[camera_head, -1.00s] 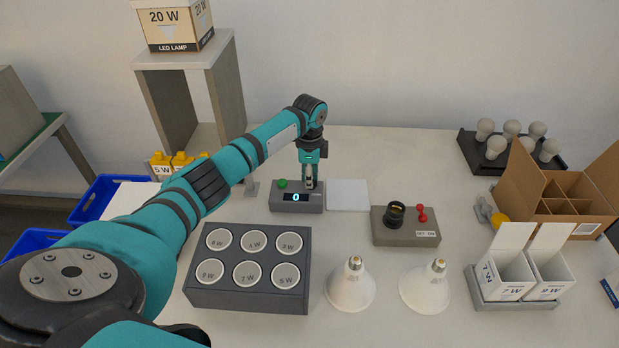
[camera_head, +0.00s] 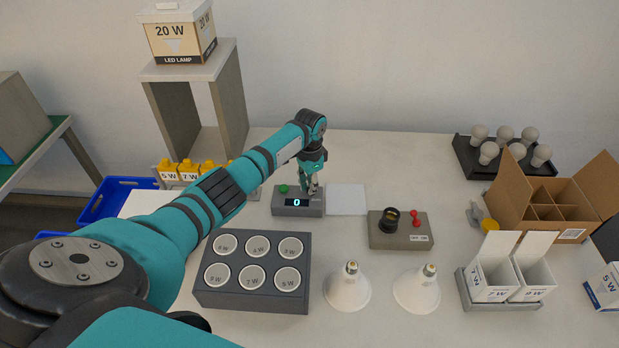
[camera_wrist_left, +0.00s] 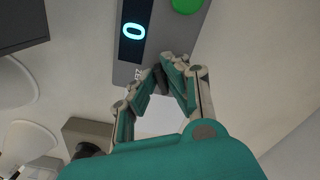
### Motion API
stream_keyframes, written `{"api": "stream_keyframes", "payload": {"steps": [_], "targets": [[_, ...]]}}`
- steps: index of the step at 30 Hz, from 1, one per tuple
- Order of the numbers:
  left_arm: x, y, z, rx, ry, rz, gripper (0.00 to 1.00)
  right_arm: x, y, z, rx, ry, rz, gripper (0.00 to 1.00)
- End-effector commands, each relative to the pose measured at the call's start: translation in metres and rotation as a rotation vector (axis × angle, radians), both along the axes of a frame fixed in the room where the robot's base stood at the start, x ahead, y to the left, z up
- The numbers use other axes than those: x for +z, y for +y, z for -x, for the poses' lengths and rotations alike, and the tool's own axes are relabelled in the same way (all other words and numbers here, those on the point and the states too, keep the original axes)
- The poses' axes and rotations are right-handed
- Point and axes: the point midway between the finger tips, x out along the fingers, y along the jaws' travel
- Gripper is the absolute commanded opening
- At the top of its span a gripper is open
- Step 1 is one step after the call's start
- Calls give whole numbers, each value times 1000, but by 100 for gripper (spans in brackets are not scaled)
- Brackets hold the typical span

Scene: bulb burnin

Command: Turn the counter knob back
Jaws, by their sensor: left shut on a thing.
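The counter (camera_head: 298,206) is a small grey box at the back middle of the table, with a green button (camera_head: 283,188) on top and a display reading 0 (camera_head: 297,202). My left gripper (camera_head: 309,190) points down at the counter's right end. In the left wrist view the gripper (camera_wrist_left: 162,75) has its fingertips close together around a small dark knob (camera_wrist_left: 160,78) at the counter's end, beside the display. The knob is mostly hidden by the fingers. My right gripper is in neither view.
A white pad (camera_head: 346,198) lies right of the counter. A grey box with a black socket and red switch (camera_head: 400,230) stands further right. A dark rack of round cups (camera_head: 252,300) and two bulbs (camera_head: 347,288) are in front. An open carton (camera_head: 565,208) is at right.

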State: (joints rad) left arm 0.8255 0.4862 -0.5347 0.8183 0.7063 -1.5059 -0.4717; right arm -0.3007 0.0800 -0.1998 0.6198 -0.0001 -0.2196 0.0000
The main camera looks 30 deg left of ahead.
Motion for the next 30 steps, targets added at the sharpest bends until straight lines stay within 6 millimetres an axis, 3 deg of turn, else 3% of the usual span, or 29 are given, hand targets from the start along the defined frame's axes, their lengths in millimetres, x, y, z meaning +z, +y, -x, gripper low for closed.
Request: {"api": "stream_keyframes", "payload": {"steps": [1,12,30], "targets": [[5,-1,0,45,-1,2,0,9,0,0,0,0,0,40],[4,-3,0,397,0,2,0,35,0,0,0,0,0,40],[3,-5,-1,899,-3,0,0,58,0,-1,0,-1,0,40]]}}
